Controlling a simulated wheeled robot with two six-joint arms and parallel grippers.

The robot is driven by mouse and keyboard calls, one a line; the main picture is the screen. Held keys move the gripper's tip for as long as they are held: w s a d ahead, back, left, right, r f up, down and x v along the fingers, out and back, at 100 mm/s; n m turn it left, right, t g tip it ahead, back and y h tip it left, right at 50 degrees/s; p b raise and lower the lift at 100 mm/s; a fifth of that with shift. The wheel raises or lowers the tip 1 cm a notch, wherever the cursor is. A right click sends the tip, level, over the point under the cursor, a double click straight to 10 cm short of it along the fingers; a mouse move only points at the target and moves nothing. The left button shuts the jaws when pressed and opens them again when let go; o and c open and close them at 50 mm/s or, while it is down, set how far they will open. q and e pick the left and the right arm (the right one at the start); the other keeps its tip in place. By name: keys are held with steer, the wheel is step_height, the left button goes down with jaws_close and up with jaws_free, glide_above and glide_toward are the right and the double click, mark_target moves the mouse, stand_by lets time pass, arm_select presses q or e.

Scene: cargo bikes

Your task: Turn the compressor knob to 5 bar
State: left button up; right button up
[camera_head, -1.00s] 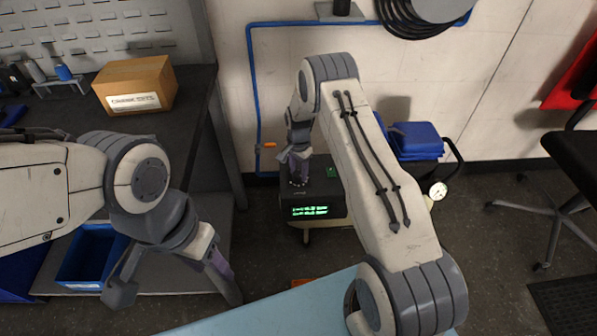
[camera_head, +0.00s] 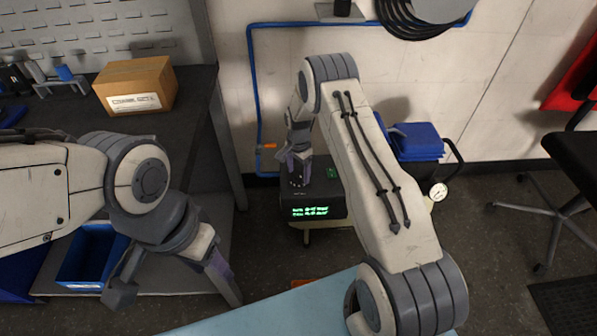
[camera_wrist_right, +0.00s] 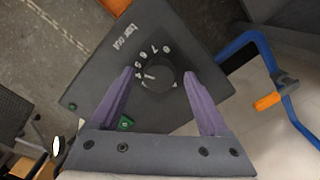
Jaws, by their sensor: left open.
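The compressor (camera_head: 318,212) is a dark box with a lit green display on its front, its text too small to read. Its round black knob (camera_wrist_right: 157,76) shows in the right wrist view, ringed by white numbers. The knob's white mark points to the left of the picture, near the lower numbers; the exact value cannot be told. My right gripper (camera_wrist_right: 158,73) is open, its purple fingers on either side of the knob with gaps visible. In the head view it is over the box top (camera_head: 297,162). My left gripper (camera_head: 172,284) is open and empty, away from the compressor.
A cardboard box (camera_head: 135,85) stands on the dark workbench at the left, with a blue bin (camera_head: 88,258) below. A blue hose (camera_head: 254,90) runs along the wall. A pressure gauge (camera_head: 438,191) is right of my right arm. A light blue surface (camera_head: 280,312) lies in front.

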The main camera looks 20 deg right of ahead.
mark_target(298, 174)
step_height(298, 174, up, 10)
steer(key=shift+r, duration=0.25)
stand_by(0.3)
stand_by(0.3)
steer(key=s+a+r+n, duration=1)
steer(key=s+a+r, duration=0.4)
steer(key=a+r, duration=0.15)
steer(key=s+a+r+n+y, duration=0.15)
steer(key=s+n, duration=0.35)
steer(key=s, duration=0.7)
steer(key=s+a+r+n+h, duration=0.1)
steer(key=s+r+n, duration=0.3)
steer(key=s, duration=0.7)
step_height(298, 174, up, 11)
steer(key=n+p, duration=0.1)
steer(key=p, duration=1.1)
steer(key=shift+p, duration=0.35)
